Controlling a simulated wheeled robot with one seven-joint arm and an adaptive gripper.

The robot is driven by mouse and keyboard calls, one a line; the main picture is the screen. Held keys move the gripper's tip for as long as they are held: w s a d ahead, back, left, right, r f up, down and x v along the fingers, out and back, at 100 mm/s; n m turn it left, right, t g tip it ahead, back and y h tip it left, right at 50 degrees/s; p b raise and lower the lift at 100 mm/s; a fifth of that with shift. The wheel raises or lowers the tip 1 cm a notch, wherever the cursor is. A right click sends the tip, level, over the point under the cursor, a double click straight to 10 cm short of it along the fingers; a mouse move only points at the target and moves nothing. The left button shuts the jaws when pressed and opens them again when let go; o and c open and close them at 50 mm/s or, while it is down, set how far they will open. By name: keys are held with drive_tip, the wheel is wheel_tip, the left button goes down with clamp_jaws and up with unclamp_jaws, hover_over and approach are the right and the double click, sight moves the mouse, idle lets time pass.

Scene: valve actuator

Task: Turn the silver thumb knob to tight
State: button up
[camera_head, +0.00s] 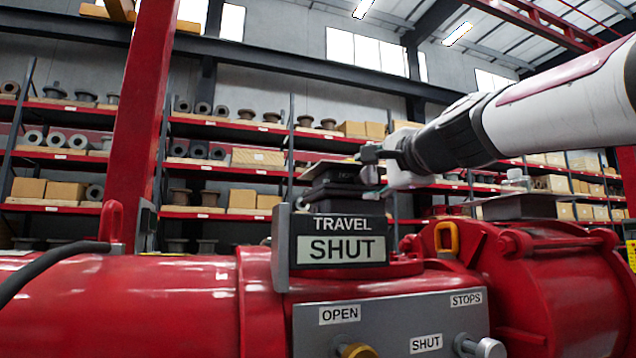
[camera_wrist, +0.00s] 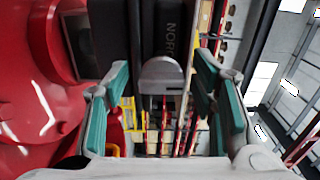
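A silver-grey, round-edged knob (camera_wrist: 161,73) shows in the middle of the wrist view, against a dark block (camera_wrist: 167,28) with partly hidden lettering. I take it to be the thumb knob. My gripper (camera_wrist: 161,64) is open, with one teal-padded finger on either side of the knob and visible gaps between. I cannot tell whether the fingertips reach past its rim. In the head view my gripper (camera_head: 373,172) is at the right side of the dark block (camera_head: 338,188) above the TRAVEL SHUT indicator (camera_head: 340,240). The knob is hidden there by my gripper.
The red actuator body (camera_head: 130,310) fills the lower head view. A grey panel (camera_head: 390,318) labelled OPEN, SHUT and STOPS carries a brass bolt (camera_head: 357,350) and a silver bolt (camera_head: 489,347). A yellow lifting eye (camera_head: 446,238) stands below my arm. Shelves fill the background.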

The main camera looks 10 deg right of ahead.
drive_tip(key=shift+s, duration=0.15)
drive_tip(key=s+d, duration=0.2)
drive_tip(key=s, duration=0.9)
drive_tip(key=shift+s+d, duration=0.15)
drive_tip(key=shift+s, duration=0.1)
